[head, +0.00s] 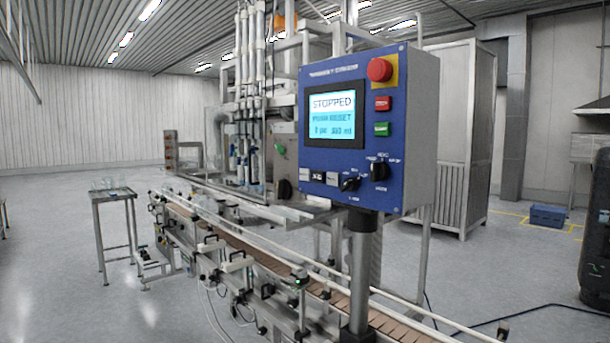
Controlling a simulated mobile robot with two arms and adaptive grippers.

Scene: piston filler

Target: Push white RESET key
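A blue control panel (345,190) stands on a grey post in the middle of the head view. Its lit screen (333,116) reads STOPPED, with a smaller line that seems to mention RESET. Below the screen is a short row of small keys. A pale key (332,179) is at the right end of the row, and another pale key (304,174) is at the left end, with a dark one between. Their labels are too small to read, so I cannot tell which is RESET. Neither of my grippers is in view.
The panel also has a red mushroom button (380,70), a red key (382,104), a green key (381,129) and black rotary knobs (378,171). A conveyor (270,262) runs below and behind it. A small table (112,196) stands left.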

